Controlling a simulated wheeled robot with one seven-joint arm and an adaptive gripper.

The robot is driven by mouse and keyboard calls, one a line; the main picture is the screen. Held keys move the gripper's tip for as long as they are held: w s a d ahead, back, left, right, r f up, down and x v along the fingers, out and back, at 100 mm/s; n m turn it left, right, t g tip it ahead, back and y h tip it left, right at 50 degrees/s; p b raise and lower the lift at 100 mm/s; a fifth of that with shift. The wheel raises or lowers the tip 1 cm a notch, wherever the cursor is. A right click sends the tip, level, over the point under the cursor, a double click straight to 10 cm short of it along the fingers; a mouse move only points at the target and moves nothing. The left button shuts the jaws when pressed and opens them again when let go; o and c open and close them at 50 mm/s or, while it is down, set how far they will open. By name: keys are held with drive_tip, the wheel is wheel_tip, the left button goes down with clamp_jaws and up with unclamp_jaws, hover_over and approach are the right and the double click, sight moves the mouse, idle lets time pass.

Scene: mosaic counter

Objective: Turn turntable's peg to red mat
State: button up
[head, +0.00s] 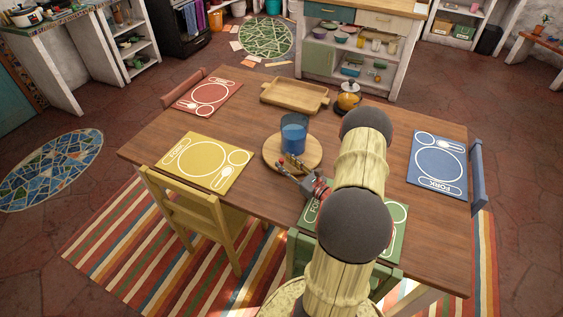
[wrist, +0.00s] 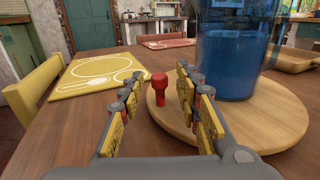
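The turntable (head: 272,154) is a round, light wooden disc near the middle of the table; it also shows in the wrist view (wrist: 270,128). Its red peg (wrist: 159,88) stands upright near the disc's left edge in the wrist view. The peg is hard to make out in the head view. My gripper (head: 287,168) is at the near side of the disc, low and pointing across it. Its fingers are apart, with the peg showing in the gap between them, seemingly untouched. The red mat (head: 207,96) lies at the table's far left corner and at the back in the wrist view (wrist: 168,43).
A blue glass (head: 293,133) stands on the turntable, close to my right finger in the wrist view.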

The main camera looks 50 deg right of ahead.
drive_tip(key=shift+w+d, duration=0.1)
drive_tip(key=shift+w, duration=1.2)
drive_tip(key=shift+c, duration=0.9)
clamp_jaws()
